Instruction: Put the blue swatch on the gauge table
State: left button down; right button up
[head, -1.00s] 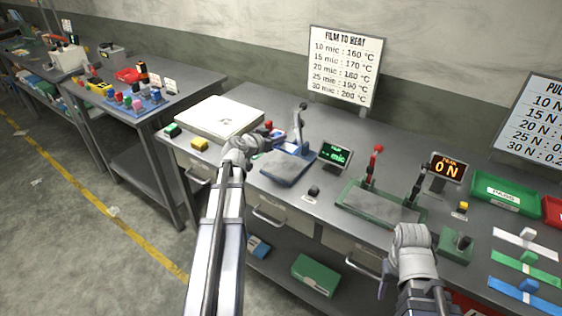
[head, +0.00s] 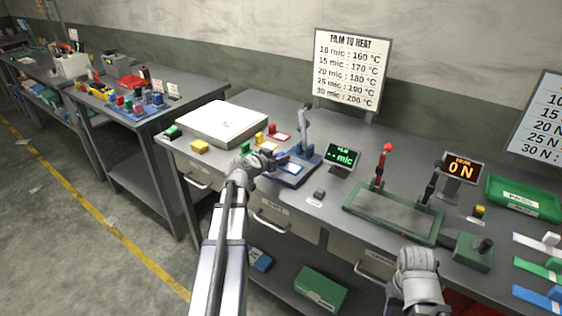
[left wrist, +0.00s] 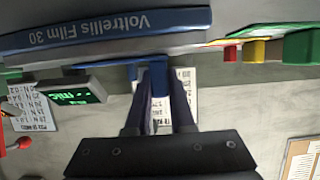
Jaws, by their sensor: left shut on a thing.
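My left gripper (head: 270,158) is shut on the blue handle of the blue swatch; the handle (left wrist: 163,92) shows between the fingers in the left wrist view. The swatch's pale, blue-edged card (head: 291,168) is over the gauge table (head: 297,181), a grey plate on a blue base. I cannot tell whether the card touches the plate. A blue edge lettered "Voltrellis Film 30" (left wrist: 110,28), upside down in the left wrist view, seems to be the base's front. My right gripper (head: 416,275) is low at the right; its jaws are not clear.
The gauge's upright lever (head: 304,130) stands behind the plate, and its display (head: 341,158) to the right. Red (head: 272,129), yellow (head: 259,139) and green (head: 246,148) swatches lie to the left. A small dark knob (head: 319,194) is in front. A green sealer (head: 395,214) stands farther right.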

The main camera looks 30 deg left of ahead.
pick_arm(q)
jog(key=shift+f, duration=0.15)
jog(key=c, duration=0.8)
grip_release()
jog(key=shift+r, duration=0.2)
jog(key=shift+s+r, duration=0.2)
jog(key=shift+s, duration=0.1)
jog(key=p+v, duration=0.4)
jog(key=v, duration=0.7)
jog(key=shift+s, duration=0.2)
